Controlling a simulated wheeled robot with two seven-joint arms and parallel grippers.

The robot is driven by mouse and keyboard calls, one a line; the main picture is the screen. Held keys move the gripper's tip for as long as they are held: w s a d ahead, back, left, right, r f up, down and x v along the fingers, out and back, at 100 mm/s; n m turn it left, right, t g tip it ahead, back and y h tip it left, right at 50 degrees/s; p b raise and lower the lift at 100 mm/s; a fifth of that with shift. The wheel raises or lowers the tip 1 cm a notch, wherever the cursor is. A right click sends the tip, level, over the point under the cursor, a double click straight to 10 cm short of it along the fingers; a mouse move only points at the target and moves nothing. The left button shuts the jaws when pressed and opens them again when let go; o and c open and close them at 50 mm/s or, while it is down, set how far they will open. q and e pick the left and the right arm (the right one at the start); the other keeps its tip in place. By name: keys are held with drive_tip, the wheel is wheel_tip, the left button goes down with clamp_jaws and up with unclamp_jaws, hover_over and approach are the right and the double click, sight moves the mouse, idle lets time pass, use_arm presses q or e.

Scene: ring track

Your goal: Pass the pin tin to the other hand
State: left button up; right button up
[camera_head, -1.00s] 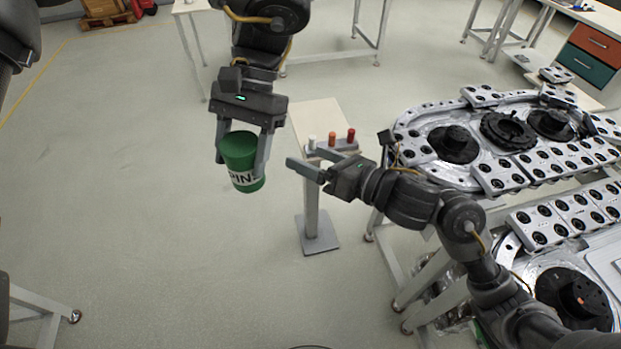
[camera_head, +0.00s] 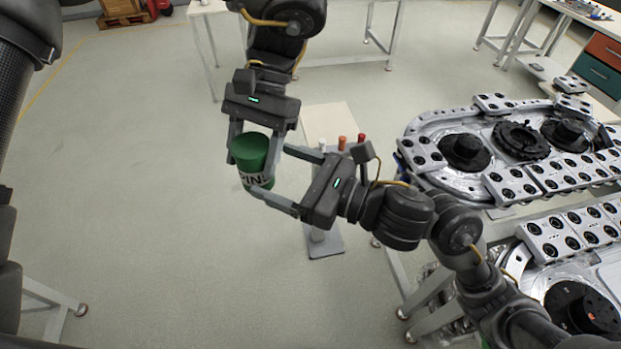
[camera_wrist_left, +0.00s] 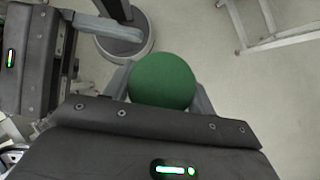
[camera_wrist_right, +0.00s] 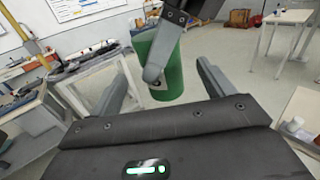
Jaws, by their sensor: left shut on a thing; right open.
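The pin tin (camera_head: 250,150) is a green cylinder with a white label band, held in the air and slightly tilted in the head view. My left gripper (camera_head: 253,158) comes down from above and is shut on it, one finger on each side. The tin's round green end (camera_wrist_left: 163,80) fills the gap between the fingers in the left wrist view. My right gripper (camera_head: 272,171) is open, its fingers reaching from the right toward the tin. In the right wrist view the tin (camera_wrist_right: 176,78) stands ahead between the open fingers, partly hidden by a left finger.
A small stand (camera_head: 325,118) with white, orange and red pegs stands behind my right gripper. A ring track (camera_head: 440,125) with silver blocks lies on a table at the right. The floor at the left is clear. A drawer unit (camera_head: 600,60) is at the far right.

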sight(254, 161)
drive_tip(key=x, duration=0.6)
drive_tip(key=shift+d, duration=0.1)
drive_tip(key=c, duration=1.1)
use_arm(q)
drive_tip(key=o, duration=1.1)
wheel_tip(254, 161, up, 9)
drive_tip(key=shift+r, duration=0.2)
use_arm(e)
drive_tip(key=shift+s, duration=0.1)
use_arm(q)
drive_tip(key=shift+r, duration=0.3)
